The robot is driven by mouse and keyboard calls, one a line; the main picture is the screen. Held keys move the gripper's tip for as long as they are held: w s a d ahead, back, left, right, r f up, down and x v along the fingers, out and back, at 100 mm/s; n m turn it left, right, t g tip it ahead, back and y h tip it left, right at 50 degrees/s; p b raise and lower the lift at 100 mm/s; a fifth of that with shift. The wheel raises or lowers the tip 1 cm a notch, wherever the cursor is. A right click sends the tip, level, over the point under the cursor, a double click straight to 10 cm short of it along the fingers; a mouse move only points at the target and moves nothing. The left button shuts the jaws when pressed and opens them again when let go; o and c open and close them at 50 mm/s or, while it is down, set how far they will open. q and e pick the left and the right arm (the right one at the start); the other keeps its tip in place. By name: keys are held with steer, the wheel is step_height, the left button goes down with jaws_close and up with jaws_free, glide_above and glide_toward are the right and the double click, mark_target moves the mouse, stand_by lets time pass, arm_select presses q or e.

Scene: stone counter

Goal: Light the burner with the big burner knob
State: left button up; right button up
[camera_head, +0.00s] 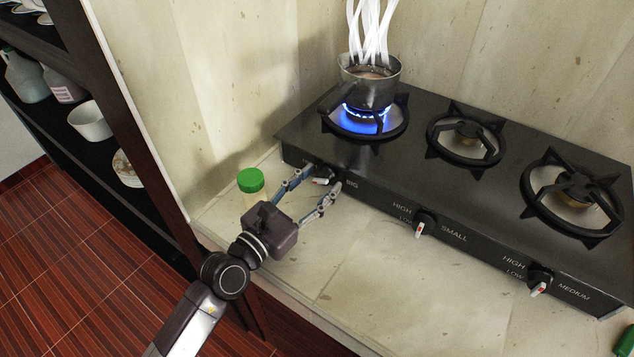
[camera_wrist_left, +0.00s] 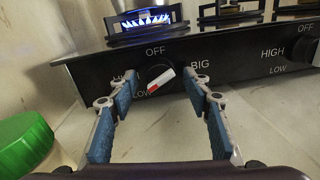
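The black stove (camera_head: 470,215) stands on the stone counter. Its big burner (camera_head: 362,120), at the left, shows a blue flame under a metal pot (camera_head: 370,82) with white steam rising. The big burner knob (camera_head: 322,180), marked BIG, has a white and red pointer; in the left wrist view the knob (camera_wrist_left: 160,80) is turned to a slant, off the upright OFF mark. My left gripper (camera_head: 322,179) is open, with its blue-padded fingers either side of the knob. In the left wrist view the fingers (camera_wrist_left: 158,90) stand apart from it. My right gripper is out of view.
A jar with a green lid (camera_head: 251,181) stands on the counter close to my left gripper; its lid also shows in the left wrist view (camera_wrist_left: 24,140). The small knob (camera_head: 424,222) and medium knob (camera_head: 539,280) are further right.

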arm_select(q)
steer(key=c, duration=1.1)
steer(key=shift+n, duration=0.8)
steer(key=o, duration=1.2)
steer(key=shift+c, duration=0.2)
steer(key=v, duration=1.2)
